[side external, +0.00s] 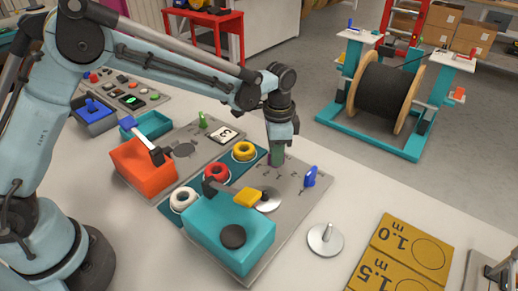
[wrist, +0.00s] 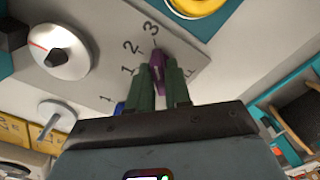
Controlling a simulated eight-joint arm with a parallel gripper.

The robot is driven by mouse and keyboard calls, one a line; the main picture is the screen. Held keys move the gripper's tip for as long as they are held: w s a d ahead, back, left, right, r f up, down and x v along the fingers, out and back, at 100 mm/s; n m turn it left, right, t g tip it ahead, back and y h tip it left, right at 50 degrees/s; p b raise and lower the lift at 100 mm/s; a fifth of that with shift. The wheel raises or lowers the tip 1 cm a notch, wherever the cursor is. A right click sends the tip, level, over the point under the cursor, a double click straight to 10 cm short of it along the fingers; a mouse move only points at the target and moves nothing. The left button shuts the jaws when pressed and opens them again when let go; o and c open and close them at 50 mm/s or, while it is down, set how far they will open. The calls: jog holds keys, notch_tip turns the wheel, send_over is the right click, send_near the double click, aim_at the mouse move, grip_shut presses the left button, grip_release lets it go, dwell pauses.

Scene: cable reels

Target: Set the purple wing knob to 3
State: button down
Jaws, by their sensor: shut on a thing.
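The purple wing knob (wrist: 157,62) sits on the grey panel (wrist: 95,20) between my gripper's two dark green fingers (wrist: 159,70) in the wrist view. My gripper is shut on it. The knob's upper end points roughly at the printed 3 (wrist: 151,28). The 2 (wrist: 131,47) and 1 (wrist: 126,70) lie to its left.
A blue wing knob (side external: 310,177) stands to the right of my gripper. A teal box with a yellow-handled lever (side external: 248,197) is in front. A metal disc with a peg (side external: 325,240) lies on the table.

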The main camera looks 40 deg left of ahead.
jog(key=c, duration=1.1)
grip_release()
jog(key=shift+r, duration=3.5)
